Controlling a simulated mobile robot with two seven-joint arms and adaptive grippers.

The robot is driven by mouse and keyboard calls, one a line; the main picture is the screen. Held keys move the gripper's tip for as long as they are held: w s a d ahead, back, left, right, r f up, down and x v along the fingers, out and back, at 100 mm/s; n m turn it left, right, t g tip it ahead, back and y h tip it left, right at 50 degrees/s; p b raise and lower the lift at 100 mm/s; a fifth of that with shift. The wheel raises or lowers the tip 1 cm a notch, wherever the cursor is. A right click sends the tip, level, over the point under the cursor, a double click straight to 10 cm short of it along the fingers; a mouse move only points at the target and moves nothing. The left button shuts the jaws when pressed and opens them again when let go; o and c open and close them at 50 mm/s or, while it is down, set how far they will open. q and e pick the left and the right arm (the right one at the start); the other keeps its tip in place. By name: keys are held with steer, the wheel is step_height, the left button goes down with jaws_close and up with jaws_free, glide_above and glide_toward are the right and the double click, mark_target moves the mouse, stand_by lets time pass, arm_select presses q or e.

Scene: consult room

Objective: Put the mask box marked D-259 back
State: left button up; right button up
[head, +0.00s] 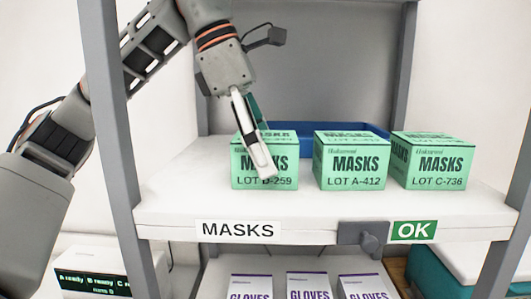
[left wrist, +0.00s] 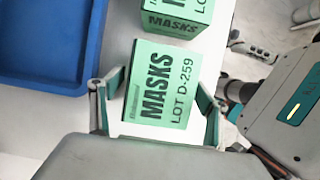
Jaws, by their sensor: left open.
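The green mask box marked LOT D-259 (head: 287,168) stands upright on the white shelf (head: 330,208), at the left end of a row of mask boxes. My left gripper (head: 260,160) reaches down over it from above, and one pale finger crosses the box's front and part of its label. In the left wrist view the left gripper (left wrist: 154,98) is open, with one finger on each side of the D-259 box (left wrist: 158,85). I cannot tell whether the fingers touch it. My right gripper is not in view.
Box A-412 (head: 351,165) and box C-736 (head: 433,165) stand to the right on the same shelf. A blue tray (head: 307,140) is behind them. Glove boxes (head: 308,284) sit below.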

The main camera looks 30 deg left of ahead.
arm_select(q)
steer(key=v, duration=0.2)
steer(key=shift+a+r, duration=0.1)
steer(key=shift+r, duration=0.25)
steer(key=s+a, duration=0.1)
steer(key=a, duration=0.2)
steer(key=s+a, duration=0.2)
steer(key=a, duration=0.2)
steer(key=s+a, duration=0.2)
steer(key=a, duration=0.2)
steer(key=shift+s, duration=0.25)
